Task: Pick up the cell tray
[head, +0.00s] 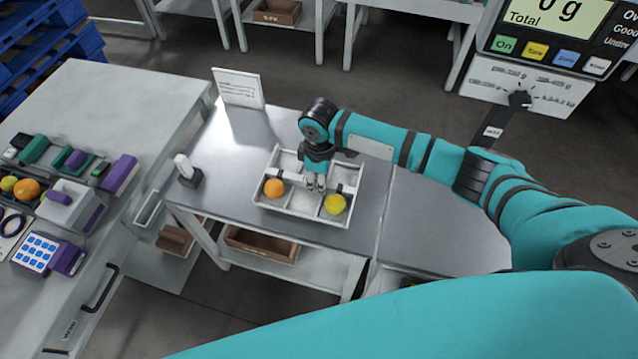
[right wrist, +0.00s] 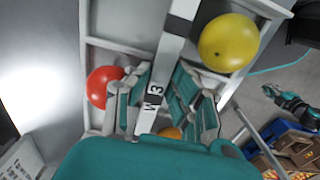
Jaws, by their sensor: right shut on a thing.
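The cell tray (head: 293,211) is a white tray with dividers, over the metal table in the head view. An orange tomato (head: 274,187) and a yellow one (head: 335,204) lie in separate cells. The right wrist view also shows a red tomato (right wrist: 104,86), the yellow one (right wrist: 228,43) and part of the orange one (right wrist: 170,133). My right gripper (head: 315,185) is above the tray's middle, shut on its central bar, marked W3 (right wrist: 160,88) in the wrist view. I cannot tell whether the tray touches the table. My left gripper is not clearly seen.
A metal table (head: 225,185) has a sign (head: 238,88) and a small white device (head: 187,170) left of the tray. A side counter (head: 120,100) at left holds several tools and fruit. A scale display (head: 555,30) stands at upper right.

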